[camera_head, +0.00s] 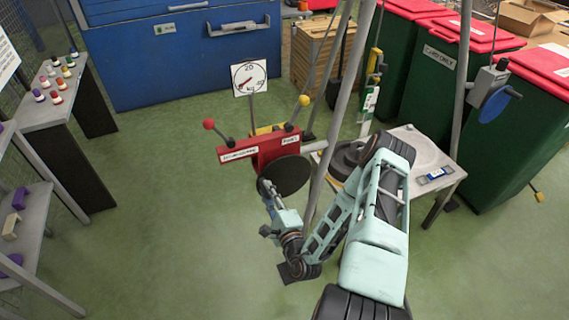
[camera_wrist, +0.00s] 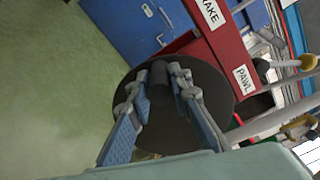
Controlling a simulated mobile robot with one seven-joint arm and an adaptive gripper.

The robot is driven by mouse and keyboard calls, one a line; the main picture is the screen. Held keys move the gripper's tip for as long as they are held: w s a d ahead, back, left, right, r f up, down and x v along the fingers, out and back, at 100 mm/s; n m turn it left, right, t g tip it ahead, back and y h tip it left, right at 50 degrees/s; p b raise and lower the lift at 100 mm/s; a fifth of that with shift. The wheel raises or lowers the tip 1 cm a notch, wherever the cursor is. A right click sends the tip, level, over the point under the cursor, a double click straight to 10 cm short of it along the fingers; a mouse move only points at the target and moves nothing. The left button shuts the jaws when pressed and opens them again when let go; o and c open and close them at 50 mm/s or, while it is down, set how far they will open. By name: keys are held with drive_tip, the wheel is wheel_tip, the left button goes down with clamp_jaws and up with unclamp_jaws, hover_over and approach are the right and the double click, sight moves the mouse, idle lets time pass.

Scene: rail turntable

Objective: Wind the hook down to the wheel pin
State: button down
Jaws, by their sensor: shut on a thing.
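The red winch (camera_head: 265,152) stands in the middle of the head view, with a black crank disc (camera_head: 287,176) on its front. In the wrist view the two fingers of my gripper (camera_wrist: 165,85) close around the dark crank handle (camera_wrist: 160,78), in front of the black disc (camera_wrist: 205,110). The gripper also shows at the disc's left edge in the head view (camera_head: 268,190). A yellow block (camera_head: 376,60) hangs behind a tripod leg, with a green and white part below it; the hook's tip is not clear. A dark wheel (camera_head: 346,157) lies on the grey table, partly hidden by my arm; its pin cannot be made out.
Two levers with a red knob (camera_head: 209,124) and a yellow knob (camera_head: 304,100) rise from the winch. A dial (camera_head: 249,78) stands behind it. Tripod legs (camera_head: 340,95) pass near my arm. The grey table (camera_head: 428,150) is at right.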

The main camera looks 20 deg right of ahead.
drive_tip(key=shift+s+a+f+n, duration=0.1)
drive_tip(key=shift+a+f+n, duration=0.15)
drive_tip(key=shift+f, duration=0.2)
drive_tip(key=shift+f+n, duration=0.85)
drive_tip(key=shift+n, duration=0.4)
drive_tip(key=shift+f+n+b, duration=0.45)
drive_tip(key=shift+f+n, duration=0.5)
drive_tip(key=shift+n, duration=0.25)
drive_tip(key=shift+f, duration=0.1)
drive_tip(key=shift+d+f+n+b, duration=0.2)
drive_tip(key=shift+f+n+b, duration=0.2)
drive_tip(key=shift+f+n, duration=0.6)
drive_tip(key=shift+r, duration=0.1)
